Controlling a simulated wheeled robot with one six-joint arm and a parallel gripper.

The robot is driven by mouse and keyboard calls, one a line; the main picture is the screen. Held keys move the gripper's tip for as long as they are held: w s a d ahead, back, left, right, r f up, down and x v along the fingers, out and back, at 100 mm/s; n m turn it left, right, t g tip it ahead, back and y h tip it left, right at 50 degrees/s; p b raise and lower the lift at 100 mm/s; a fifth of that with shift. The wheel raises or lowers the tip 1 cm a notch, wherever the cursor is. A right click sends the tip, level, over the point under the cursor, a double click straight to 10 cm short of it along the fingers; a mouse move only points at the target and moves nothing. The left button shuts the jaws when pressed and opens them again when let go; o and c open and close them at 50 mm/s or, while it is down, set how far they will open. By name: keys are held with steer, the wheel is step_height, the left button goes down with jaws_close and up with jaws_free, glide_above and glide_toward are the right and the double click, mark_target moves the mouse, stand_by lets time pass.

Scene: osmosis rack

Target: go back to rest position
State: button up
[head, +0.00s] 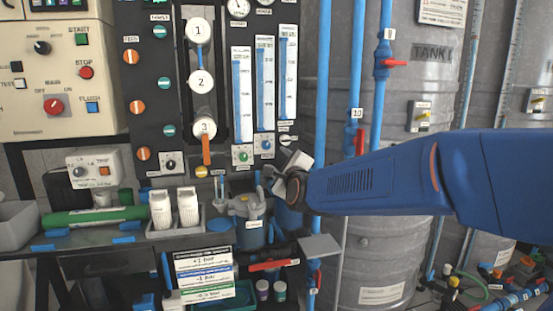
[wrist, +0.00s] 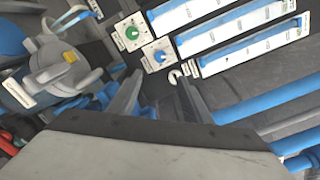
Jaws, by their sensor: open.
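My gripper (head: 283,180) is at the end of my blue arm, which reaches in from the right in the head view. It is in front of the lower part of the black rack panel (head: 178,101), below the flow meters (head: 264,85). In the wrist view the two fingers of my gripper (wrist: 160,100) are spread apart with nothing between them. Beyond them are the panel, a green knob (wrist: 131,33) and a blue knob (wrist: 159,56). In the head view the fingertips are small and partly hidden by the wrist.
Vertical blue pipes (head: 357,60) with red valve handles run close behind my arm. A grey tank (head: 428,75) stands behind it. White bottles (head: 161,209) stand on the shelf.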

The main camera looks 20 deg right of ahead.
steer(key=shift+s, duration=0.55)
steer(key=s+d+f+n+g, duration=0.2)
steer(key=s+f+n+g, duration=0.2)
steer(key=s, duration=0.9)
steer(key=s+d+f+n+g, duration=0.2)
steer(key=s+f+n+g, duration=0.2)
steer(key=s+f+n, duration=0.7)
steer(key=s+d+f+n+g, duration=0.2)
steer(key=s+f+n+g, duration=0.3)
steer(key=s, duration=1)
step_height(320, 180, down, 2)
steer(key=n, duration=0.4)
steer(key=shift+d+f+n, duration=0.15)
steer(key=shift+d+n, duration=0.25)
